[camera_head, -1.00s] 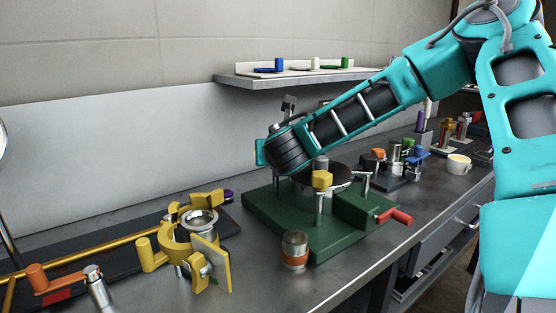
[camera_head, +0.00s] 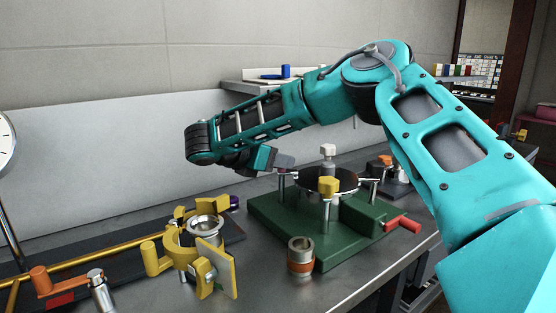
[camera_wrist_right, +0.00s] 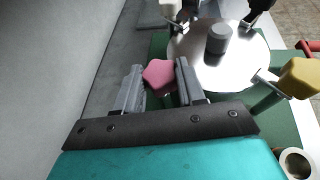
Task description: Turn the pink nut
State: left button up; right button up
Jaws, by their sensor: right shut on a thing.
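The pink nut (camera_wrist_right: 160,75) is a rounded, lobed knob at the left side of the round metal plate (camera_wrist_right: 228,66) in the right wrist view. My right gripper (camera_wrist_right: 159,84) has one finger on each side of it and is shut on it. In the head view my right gripper (camera_head: 272,160) reaches the left post of the green fixture (camera_head: 345,215), and only a sliver of the pink nut shows there. A yellow nut (camera_head: 328,187) tops the front post, and a grey knob (camera_head: 328,151) stands on the plate. My left gripper is not in view.
A red handle (camera_head: 404,224) sticks out at the fixture's right front. A metal cup with an orange band (camera_head: 301,258) stands in front. A yellow clamp assembly (camera_head: 197,245) stands to the left. The wall is close behind my arm.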

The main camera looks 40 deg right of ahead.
jog(key=shift+w+m+g, duration=0.1)
jog(key=shift+m+g, duration=0.6)
jog(key=shift+g, duration=0.2)
jog(key=o, duration=1.1)
jog(key=shift+c, duration=0.2)
